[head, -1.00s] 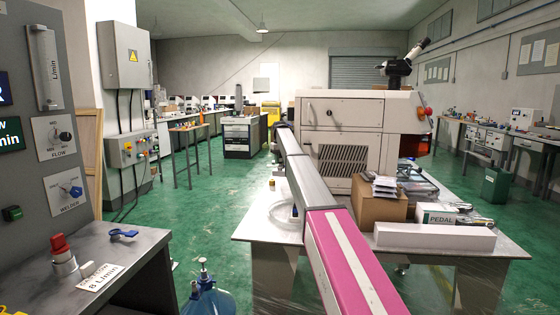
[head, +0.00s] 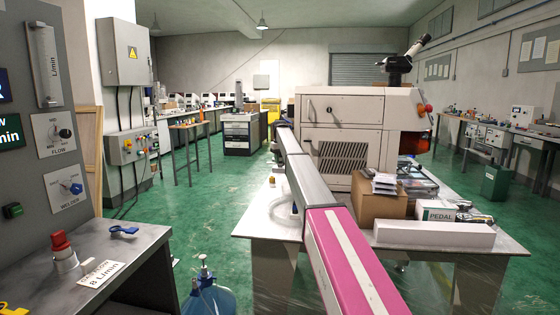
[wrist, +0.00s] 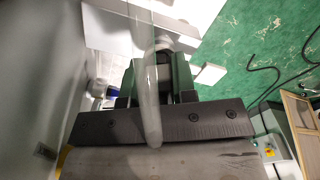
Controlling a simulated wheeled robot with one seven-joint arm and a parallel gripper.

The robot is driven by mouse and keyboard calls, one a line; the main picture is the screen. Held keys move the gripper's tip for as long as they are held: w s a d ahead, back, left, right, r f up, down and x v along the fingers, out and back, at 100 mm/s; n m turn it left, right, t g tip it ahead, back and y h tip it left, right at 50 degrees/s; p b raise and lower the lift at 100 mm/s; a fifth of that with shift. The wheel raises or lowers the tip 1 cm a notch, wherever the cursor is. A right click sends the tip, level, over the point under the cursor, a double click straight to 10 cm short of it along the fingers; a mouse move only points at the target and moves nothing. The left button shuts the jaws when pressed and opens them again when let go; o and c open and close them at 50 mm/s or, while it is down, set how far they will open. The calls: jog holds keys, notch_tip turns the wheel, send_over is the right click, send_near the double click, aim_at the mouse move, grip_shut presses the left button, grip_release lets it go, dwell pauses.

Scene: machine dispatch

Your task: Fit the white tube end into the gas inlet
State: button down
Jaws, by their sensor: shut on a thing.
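My gripper (wrist: 160,72) shows in the wrist view, its dark jaws close together beyond a grey bar with screws. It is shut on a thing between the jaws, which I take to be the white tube. A pale translucent tube (wrist: 148,80) runs from the top edge down in front of the jaws to the bar. A whitish round part (wrist: 165,43) lies just beyond the jaws; I cannot tell whether it is the tube end or a fitting. The gas inlet is not clearly identifiable. In the head view my arm hides the gripper.
A cream machine (head: 338,130) stands on a table (head: 262,222) with a cardboard box (head: 378,205) and a white block (head: 434,234). A panel with dials (head: 62,160) is at left. Green floor lies open behind.

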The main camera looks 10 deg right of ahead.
jog(key=shift+f, duration=0.2)
jog(key=c, duration=0.8)
grip_release()
jog(key=shift+c, duration=0.2)
jog(key=o, duration=0.4)
jog(key=shift+r, duration=0.25)
jog(key=shift+a+r, duration=0.1)
jog(key=shift+r, duration=2.75)
